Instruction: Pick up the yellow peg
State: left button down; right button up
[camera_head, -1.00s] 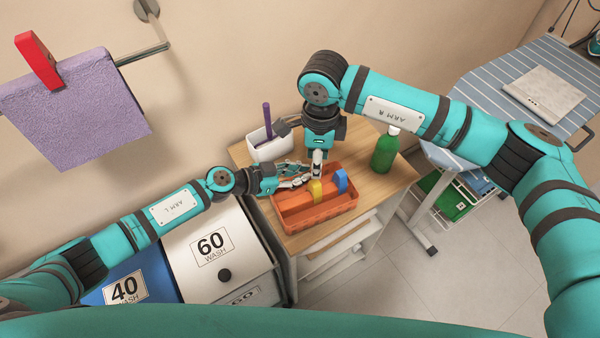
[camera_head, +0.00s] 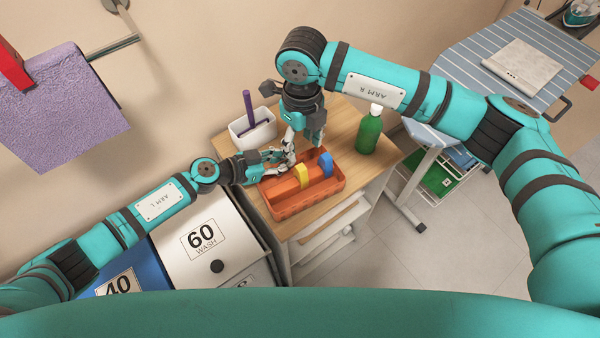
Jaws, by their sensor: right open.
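The yellow peg (camera_head: 301,174) stands in the orange caddy (camera_head: 310,204) on the wooden-topped cart, with the blue peg (camera_head: 326,164) just to its right. My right gripper (camera_head: 303,145) is open and empty, pointing down just above and behind the yellow peg. It looks apart from the peg. My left gripper (camera_head: 286,168) is at the caddy's left end, close to the yellow peg's left side and overlapping my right fingers in the picture. Whether its fingers are apart is too small to tell.
A white bin (camera_head: 253,132) with a purple peg (camera_head: 248,105) stands at the back left of the cart. A green bottle (camera_head: 369,133) stands at the right. Bare wood (camera_head: 345,125) lies between them. Wash hampers (camera_head: 205,245) stand left of the cart.

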aim_at(301, 167)
jog(key=m, duration=0.2)
jog(key=shift+f+m, duration=0.25)
jog(key=shift+m, duration=0.05)
notch_tip(301, 167, down, 11)
jog(key=shift+f, duration=0.15)
jog(key=shift+c, duration=0.4)
jog(key=c, duration=0.9)
notch_tip(301, 167, up, 10)
jog(key=shift+r, duration=0.1)
